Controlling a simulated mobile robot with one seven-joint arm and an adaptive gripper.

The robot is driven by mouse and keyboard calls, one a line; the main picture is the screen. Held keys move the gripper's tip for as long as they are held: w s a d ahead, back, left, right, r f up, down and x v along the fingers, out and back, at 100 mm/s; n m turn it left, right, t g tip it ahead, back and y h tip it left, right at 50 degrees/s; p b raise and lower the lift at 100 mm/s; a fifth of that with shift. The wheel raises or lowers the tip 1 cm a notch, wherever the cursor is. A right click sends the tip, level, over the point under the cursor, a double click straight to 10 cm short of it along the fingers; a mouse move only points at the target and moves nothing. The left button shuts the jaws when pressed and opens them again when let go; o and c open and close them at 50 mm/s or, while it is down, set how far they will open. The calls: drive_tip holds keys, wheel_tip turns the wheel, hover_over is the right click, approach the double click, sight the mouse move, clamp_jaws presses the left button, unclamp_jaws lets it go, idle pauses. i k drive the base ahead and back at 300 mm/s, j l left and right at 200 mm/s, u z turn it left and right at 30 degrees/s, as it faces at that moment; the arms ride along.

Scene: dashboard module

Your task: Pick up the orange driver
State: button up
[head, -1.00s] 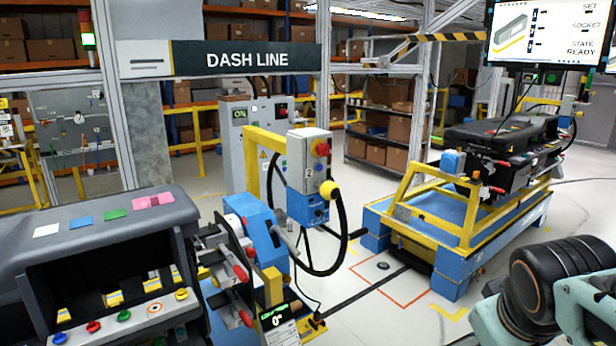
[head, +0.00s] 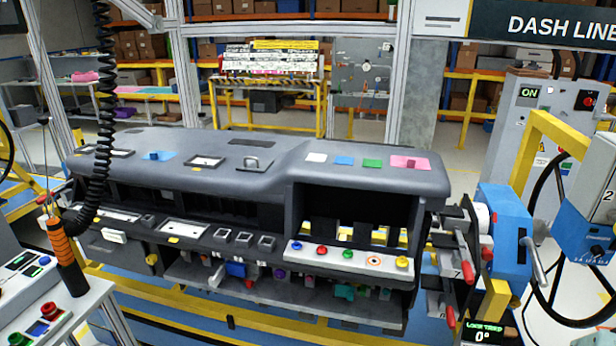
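The orange driver (head: 61,245) is at the left of the head view. It has an orange ribbed grip and a dark lower end, and it stands upright beside a coiled black cable (head: 104,120) that hangs from above. Its lower end is at a grey console table (head: 92,300); I cannot tell whether it rests in a holder. My gripper is not in view.
A dark dashboard module (head: 230,165) on a frame fills the middle. A blue clamp unit with red handles (head: 502,235) is at its right end. A yellow post (head: 530,165) and a grey ON cabinet (head: 545,120) stand at the right. Free floor shows behind the module.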

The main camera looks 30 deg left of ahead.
sight(60, 244)
drive_tip(key=u, duration=2.7)
drive_tip(key=i+l+u, duration=0.1)
drive_tip(key=i, duration=0.4)
